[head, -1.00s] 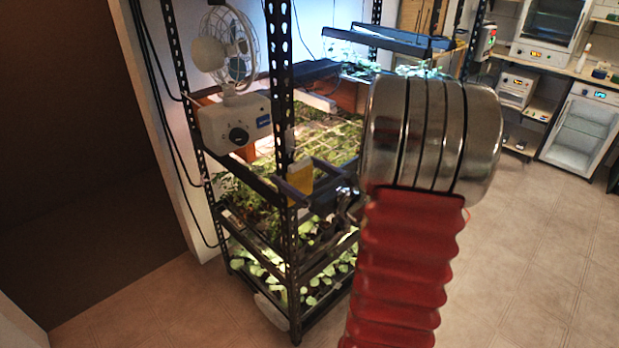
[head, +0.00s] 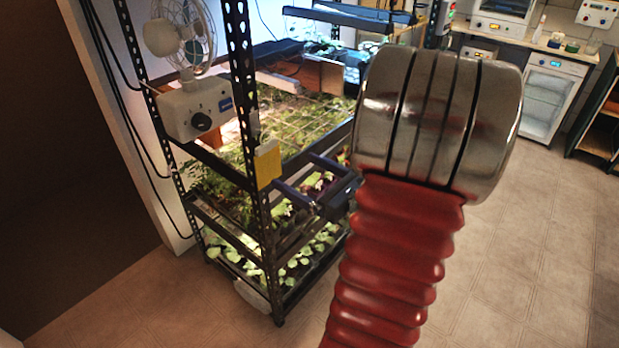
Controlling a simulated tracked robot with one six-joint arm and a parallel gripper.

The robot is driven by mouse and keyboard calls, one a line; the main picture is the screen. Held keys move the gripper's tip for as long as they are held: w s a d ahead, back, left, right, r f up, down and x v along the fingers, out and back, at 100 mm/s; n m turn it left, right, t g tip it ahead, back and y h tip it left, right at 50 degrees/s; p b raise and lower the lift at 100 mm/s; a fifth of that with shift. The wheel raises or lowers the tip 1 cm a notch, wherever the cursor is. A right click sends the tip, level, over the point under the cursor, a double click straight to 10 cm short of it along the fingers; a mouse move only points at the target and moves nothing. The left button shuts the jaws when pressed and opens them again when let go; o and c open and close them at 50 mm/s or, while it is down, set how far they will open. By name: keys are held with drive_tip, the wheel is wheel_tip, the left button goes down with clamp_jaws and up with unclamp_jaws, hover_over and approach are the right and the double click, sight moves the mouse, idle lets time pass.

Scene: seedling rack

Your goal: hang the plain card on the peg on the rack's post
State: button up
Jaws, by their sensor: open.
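The plain yellow card (head: 268,165) is upright against the rack's front post (head: 242,75), at about the height of the middle shelf. The peg itself is too small to make out, so I cannot tell how the card is held there. A small pale piece (head: 254,124) shows on the post just above the card. My gripper (head: 296,172) is open and empty, its two dark fingers pointing left toward the post. The fingertips are just right of the card, and a gap seems to show between them and it. My arm hides part of the rack's right side.
A white fan (head: 195,108) is on the rack's left side. Shelves of seedlings (head: 290,130) lie behind the post. A dark shelf rail (head: 305,235) runs below my gripper. Open tiled floor (head: 545,240) is to the right, with a bench and appliances (head: 553,92) farther back.

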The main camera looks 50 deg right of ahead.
drive_tip(key=shift+s, duration=1.2)
drive_tip(key=w+a+n+g+y, duration=0.3)
drive_tip(key=a+n+g+y, duration=0.7)
drive_tip(key=a, duration=1)
drive_tip(key=s+a+f+n+g+h, duration=0.3)
drive_tip(key=s+a+n+g+h, duration=0.3)
drive_tip(key=a+n, duration=0.75)
wheel_tip(320, 180, up, 6)
drive_tip(key=s+d+n+t+h, duration=0.2)
drive_tip(key=n+t+h, duration=0.1)
drive_tip(key=n, duration=0.9)
drive_tip(key=shift+t+h, duration=0.3)
drive_tip(key=shift+h, duration=0.4)
drive_tip(key=shift+f, duration=0.1)
